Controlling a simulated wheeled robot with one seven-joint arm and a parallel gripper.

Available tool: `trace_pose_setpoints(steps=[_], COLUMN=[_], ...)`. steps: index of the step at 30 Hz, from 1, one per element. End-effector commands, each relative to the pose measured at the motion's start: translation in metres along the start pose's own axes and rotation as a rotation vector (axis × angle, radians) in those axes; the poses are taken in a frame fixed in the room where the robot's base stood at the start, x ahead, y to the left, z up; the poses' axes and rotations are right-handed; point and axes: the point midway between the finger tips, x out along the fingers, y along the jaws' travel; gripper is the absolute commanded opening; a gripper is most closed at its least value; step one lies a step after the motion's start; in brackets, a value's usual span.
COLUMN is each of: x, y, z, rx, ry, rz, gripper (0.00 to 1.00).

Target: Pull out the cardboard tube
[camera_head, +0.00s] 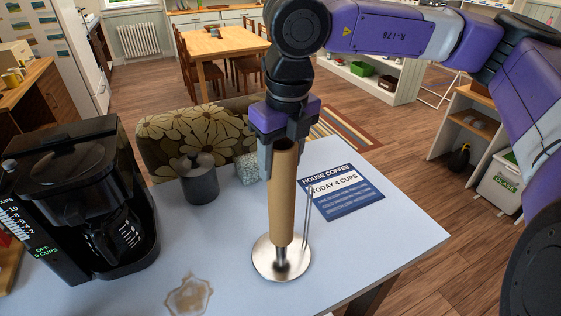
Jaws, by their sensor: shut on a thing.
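The tube's open top shows just below my gripper's body.
A black coffee maker (85,200) stands on the left of the pale table (400,240). A dark grey canister (199,180) and a speckled block (247,168) are behind the tube. A blue coffee sign (342,192) lies to the right. A brown spill (188,296) is at the front.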

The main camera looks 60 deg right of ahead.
Motion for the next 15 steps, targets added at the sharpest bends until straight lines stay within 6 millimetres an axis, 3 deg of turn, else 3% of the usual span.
trace_pose_setpoints(steps=[15], x=[-0.017], y=[0.000], z=[0.002], rx=[0.000], ry=[-0.001], rz=[0.000], gripper=[0.00])
